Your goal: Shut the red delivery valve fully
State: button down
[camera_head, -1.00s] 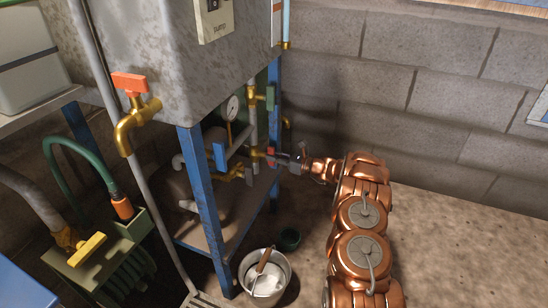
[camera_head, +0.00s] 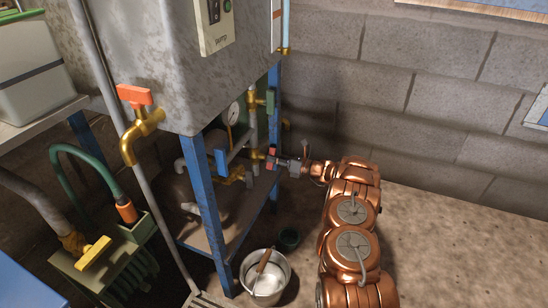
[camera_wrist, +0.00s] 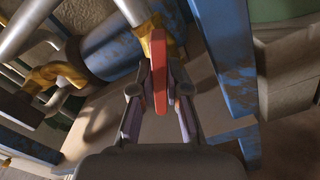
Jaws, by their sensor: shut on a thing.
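The red delivery valve handle (camera_wrist: 159,70) is a flat red lever on a brass body, seen in the wrist view. It stands between my two fingers, which are shut on it from both sides. In the head view my gripper (camera_head: 278,161) is at the stand's far blue leg, with the small red handle (camera_head: 271,153) at its fingertips. The brass pipe (camera_head: 257,155) runs left from there. The fingers partly hide the handle, and its exact turn angle is hard to tell.
A blue-handled valve (camera_head: 222,162) and a green-handled valve (camera_head: 270,101) are close by. An orange-red tap (camera_head: 134,95) is on the tank front. Blue legs (camera_head: 209,200) flank the pipework. A bucket (camera_head: 283,272) stands on the floor. Floor at right is clear.

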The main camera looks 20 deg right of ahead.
jog(key=m, duration=1.2)
jog(key=shift+f+m, duration=0.15)
jog(key=shift+m, duration=0.15)
dwell(0.4)
jog(key=c, duration=1.2)
grip_release()
jog(key=shift+d, duration=0.1)
jog(key=v, duration=1.2)
